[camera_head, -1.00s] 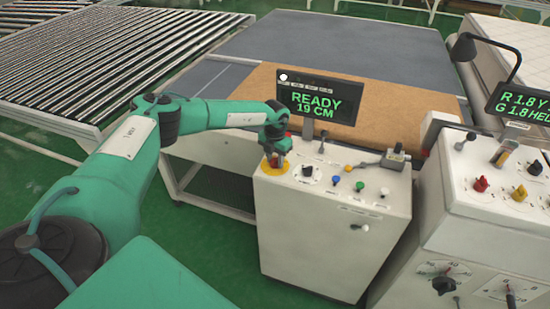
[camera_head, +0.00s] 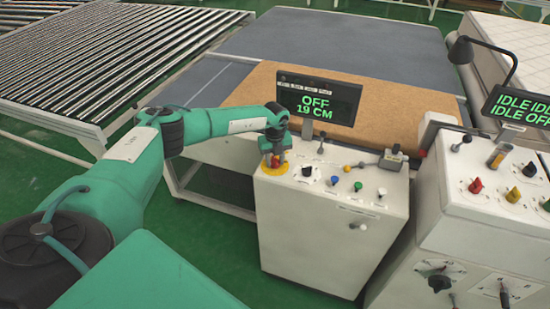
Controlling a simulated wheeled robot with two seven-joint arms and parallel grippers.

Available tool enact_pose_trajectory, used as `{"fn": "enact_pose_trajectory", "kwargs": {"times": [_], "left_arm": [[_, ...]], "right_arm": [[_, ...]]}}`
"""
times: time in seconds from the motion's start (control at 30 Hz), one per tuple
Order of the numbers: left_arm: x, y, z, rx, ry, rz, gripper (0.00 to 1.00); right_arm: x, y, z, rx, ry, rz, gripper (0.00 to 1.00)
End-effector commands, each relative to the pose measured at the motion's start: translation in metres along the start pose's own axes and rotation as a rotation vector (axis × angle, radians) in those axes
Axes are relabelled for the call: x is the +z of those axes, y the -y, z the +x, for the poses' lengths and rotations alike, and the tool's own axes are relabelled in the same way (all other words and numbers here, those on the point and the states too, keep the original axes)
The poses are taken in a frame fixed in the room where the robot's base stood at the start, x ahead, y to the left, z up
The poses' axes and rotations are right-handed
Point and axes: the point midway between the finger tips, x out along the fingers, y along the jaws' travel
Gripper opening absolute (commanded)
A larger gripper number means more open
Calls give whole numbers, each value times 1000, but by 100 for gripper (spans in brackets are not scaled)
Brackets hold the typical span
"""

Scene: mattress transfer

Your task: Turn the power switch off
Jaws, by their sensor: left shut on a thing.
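The white control cabinet (camera_head: 330,245) stands in the middle with a sloped top panel. A red knob (camera_head: 275,162) on a yellow round plate (camera_head: 274,170) is at the panel's left end. My left gripper (camera_head: 272,156) reaches down over it from above and is shut on the red knob; its fingertips partly hide the knob. The cabinet's display (camera_head: 317,98) reads "OFF 19 CM" in green. A black switch (camera_head: 307,171) on a white dial sits just right of the yellow plate. My right gripper is not in view.
Blue (camera_head: 334,180), green (camera_head: 358,187) and white (camera_head: 382,191) buttons and small levers share the panel. A second cabinet (camera_head: 480,215) with knobs stands at right. A brown board (camera_head: 395,115) on a table lies behind. A roller conveyor (camera_head: 100,70) is at far left.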

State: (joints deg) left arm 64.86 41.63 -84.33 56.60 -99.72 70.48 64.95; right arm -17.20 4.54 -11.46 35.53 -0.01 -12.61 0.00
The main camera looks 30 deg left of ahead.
Motion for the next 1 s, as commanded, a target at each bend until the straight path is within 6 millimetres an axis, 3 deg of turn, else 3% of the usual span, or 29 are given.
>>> {"fn": "enact_pose_trajectory", "kwargs": {"times": [0.33,0.9,0.93,1.0], "left_arm": [[2,1,-3,-4,5,-151,12],[3,1,-3,-5,5,-180,12],[3,1,-3,-5,5,-180,38],[3,0,-3,-4,4,-180,52]], "right_arm": [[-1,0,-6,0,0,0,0],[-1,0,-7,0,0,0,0],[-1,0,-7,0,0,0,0],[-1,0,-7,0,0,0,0]]}}
